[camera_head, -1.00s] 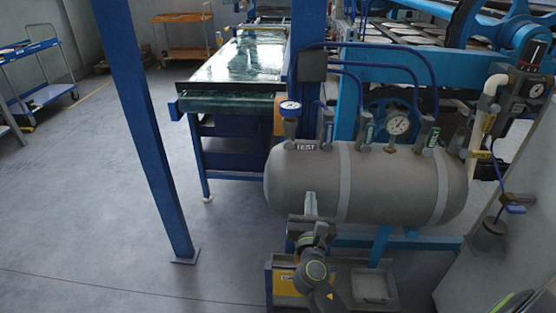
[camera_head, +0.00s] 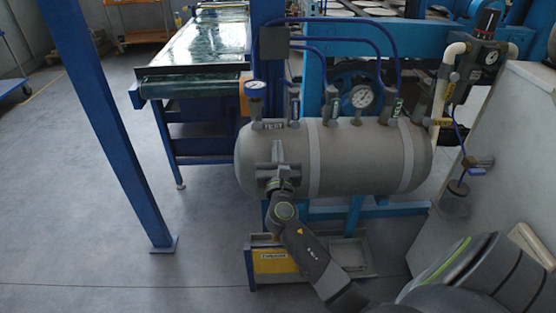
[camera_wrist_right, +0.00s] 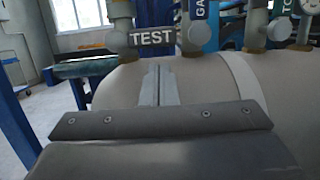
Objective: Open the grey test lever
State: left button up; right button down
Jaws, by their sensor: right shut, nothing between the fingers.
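The grey test lever (camera_head: 272,126), marked TEST in white, sits on top of the grey tank at its left end, under a round gauge. In the right wrist view the lever (camera_wrist_right: 152,38) lies straight ahead, above and beyond the fingertips. My right gripper (camera_head: 276,148) is in front of the tank's left end, just below the lever. Its fingers (camera_wrist_right: 157,72) are shut together with nothing between them, and I see a gap below the label. My left gripper does not show.
The grey tank (camera_head: 345,160) carries several other labelled valves and a white-faced gauge (camera_head: 361,97) to the right. A blue post (camera_head: 110,130) stands at the left. A yellow-labelled box (camera_head: 275,262) is below the tank. Open floor lies at the left.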

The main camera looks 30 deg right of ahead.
aim_at(268, 125)
jog(key=shift+x, duration=1.6)
jog(key=shift+s+d+r+n+p, duration=0.1)
jog(key=shift+r+n+p, duration=0.15)
jog(key=shift+p, duration=0.3)
jog(key=shift+r+n+p, duration=0.1)
jog(key=shift+n+p, duration=0.25)
